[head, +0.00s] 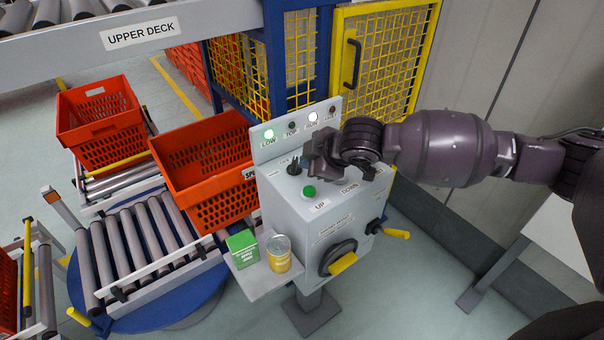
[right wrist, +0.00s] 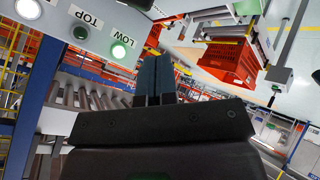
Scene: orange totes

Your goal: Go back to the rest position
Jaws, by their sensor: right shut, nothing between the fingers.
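My right gripper (head: 318,160) is over the top of the grey control box (head: 295,205) in the head view, with its arm coming in from the right. Its fingers (right wrist: 154,80) show together and empty in the right wrist view. The green UP button (head: 309,191) lies just below the gripper in the picture. A black switch (head: 294,167) is just left of it, and the DOWN button is hidden by the gripper or wrist. My left gripper is not in view.
A green box (head: 243,248) and a yellow can (head: 279,253) stand on the box's side shelf. Orange totes (head: 205,165) (head: 100,125) sit on roller conveyors at left. A yellow mesh cage (head: 385,60) stands behind. Floor right of the box is clear up to a white table (head: 550,240).

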